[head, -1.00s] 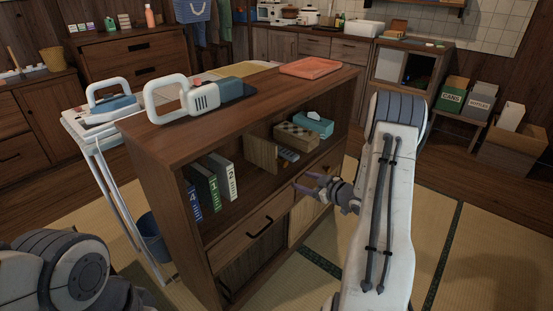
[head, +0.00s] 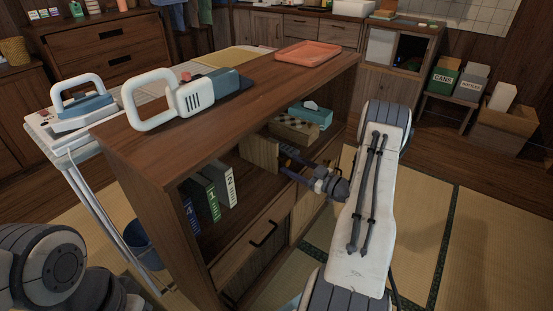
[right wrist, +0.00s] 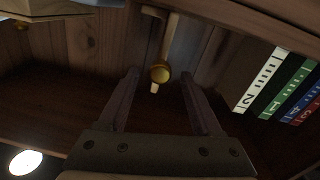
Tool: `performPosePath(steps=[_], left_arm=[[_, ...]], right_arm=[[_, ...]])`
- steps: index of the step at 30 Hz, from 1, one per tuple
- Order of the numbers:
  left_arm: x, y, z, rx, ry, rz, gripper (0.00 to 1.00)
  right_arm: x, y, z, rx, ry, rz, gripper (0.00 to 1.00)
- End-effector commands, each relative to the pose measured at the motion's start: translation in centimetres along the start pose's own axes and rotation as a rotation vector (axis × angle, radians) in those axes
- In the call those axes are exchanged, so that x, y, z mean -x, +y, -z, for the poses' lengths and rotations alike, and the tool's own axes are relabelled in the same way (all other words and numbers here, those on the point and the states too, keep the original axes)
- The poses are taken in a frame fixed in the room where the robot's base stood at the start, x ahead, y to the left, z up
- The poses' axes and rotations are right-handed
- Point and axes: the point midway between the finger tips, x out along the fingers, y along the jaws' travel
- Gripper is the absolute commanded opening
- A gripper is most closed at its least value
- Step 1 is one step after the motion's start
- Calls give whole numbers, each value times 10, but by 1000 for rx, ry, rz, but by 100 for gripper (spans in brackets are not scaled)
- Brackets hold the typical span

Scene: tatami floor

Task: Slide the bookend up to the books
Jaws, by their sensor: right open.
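The bookend (head: 260,152) is a light wooden upright panel inside the open shelf. In the right wrist view it shows nearly edge-on as a pale strip (right wrist: 170,40) with a round brass knob (right wrist: 160,73). The books (head: 212,190), white, green and blue, stand to its left with a gap between; in the wrist view they also show (right wrist: 277,85), with a red one. My right gripper (head: 284,160) is open and reaches into the shelf beside the bookend. In the wrist view the knob appears between its fingertips (right wrist: 159,78); contact cannot be told. My left gripper is out of view.
The cabinet (head: 130,150) has a top board above the shelf. A checkered box (head: 293,130) and a teal tissue box (head: 312,115) stand behind the bookend, to the right. A handheld appliance (head: 190,95) and an orange tray (head: 307,51) lie on top.

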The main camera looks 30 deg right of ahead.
Motion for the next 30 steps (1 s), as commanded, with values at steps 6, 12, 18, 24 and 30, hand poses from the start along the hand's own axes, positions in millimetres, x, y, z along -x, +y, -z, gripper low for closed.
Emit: performPosePath(steps=[6,12,18,24,30], left_arm=[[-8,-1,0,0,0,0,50],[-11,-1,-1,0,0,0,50],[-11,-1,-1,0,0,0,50],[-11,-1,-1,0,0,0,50],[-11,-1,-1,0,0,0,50]], right_arm=[[-42,-2,-1,1,1,4,66],[-62,-2,0,0,1,2,66],[-67,-2,0,-1,0,2,66],[-67,-2,0,-1,0,3,43],[-67,-2,0,-1,0,3,0]])
